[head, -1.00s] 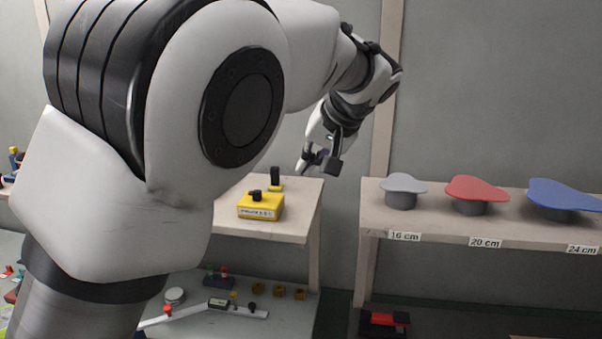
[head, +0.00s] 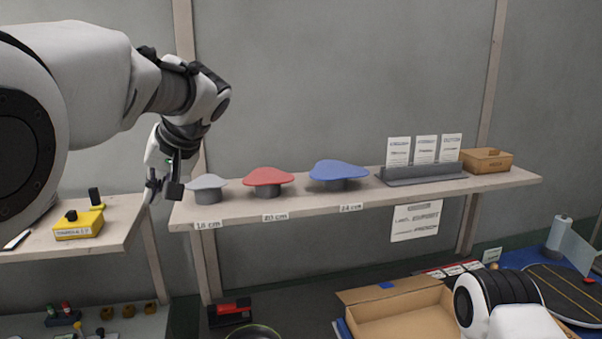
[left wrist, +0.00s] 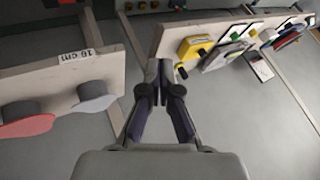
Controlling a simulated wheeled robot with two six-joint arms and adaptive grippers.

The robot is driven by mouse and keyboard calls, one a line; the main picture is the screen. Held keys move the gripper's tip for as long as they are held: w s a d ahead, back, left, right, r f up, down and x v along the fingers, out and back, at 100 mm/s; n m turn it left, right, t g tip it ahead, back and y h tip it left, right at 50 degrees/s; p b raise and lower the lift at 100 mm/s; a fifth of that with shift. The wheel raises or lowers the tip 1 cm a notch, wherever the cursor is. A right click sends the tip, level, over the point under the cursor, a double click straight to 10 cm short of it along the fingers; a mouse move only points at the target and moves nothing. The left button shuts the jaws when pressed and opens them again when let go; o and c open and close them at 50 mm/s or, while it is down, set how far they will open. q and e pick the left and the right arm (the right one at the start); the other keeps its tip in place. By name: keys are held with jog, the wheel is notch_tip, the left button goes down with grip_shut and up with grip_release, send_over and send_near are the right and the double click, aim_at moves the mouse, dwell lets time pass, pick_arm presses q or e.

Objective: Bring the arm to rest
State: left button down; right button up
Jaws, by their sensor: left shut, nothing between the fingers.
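My left arm reaches in from the left in the head view, raised in front of the wall. Its gripper (head: 166,188) points down near the gap between two shelves, just left of the grey lid-like piece (head: 207,186). In the left wrist view the gripper (left wrist: 160,98) shows its two fingers closed together with nothing between them. My right arm (head: 505,305) shows partly at the lower right of the head view; its gripper is out of the frame.
A yellow box (head: 78,224) stands on the left shelf. An open cardboard box (head: 375,295) lies below. The wall area above the shelf is clear.

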pick_arm(q)
jog(key=w+a+f+m+h, duration=0.2)
jog(key=w+f, duration=0.1)
jog(key=f, duration=1.2)
jog(key=s+d+f+m+g+h, duration=0.15)
jog(key=s+f, duration=0.35)
jog(key=f, duration=0.8)
jog(key=s+d+f+m+g+h, duration=0.15)
jog(key=s+f, duration=0.25)
jog(key=f, duration=1)
jog(key=s+f+b, duration=0.1)
jog(key=s+f, duration=0.5)
jog(key=s, duration=0.3)
jog(key=s+a+f+h+b, duration=0.1)
jog(key=s+f, duration=0.5)
jog(key=s, duration=0.3)
jog(key=s+a+f+n+h+b, duration=0.1)
jog(key=s+f, duration=0.5)
jog(key=s, duration=0.3)
jog(key=shift+s+f+b, duration=0.25)
jog(key=shift+s+b, duration=0.1)
jog(key=shift+b, duration=0.05)
pick_arm(e)
jog(key=f, duration=0.3)
jog(key=shift+w+a+f, duration=0.2)
jog(key=shift+a+f, duration=0.05)
jog(key=shift+f, duration=0.15)
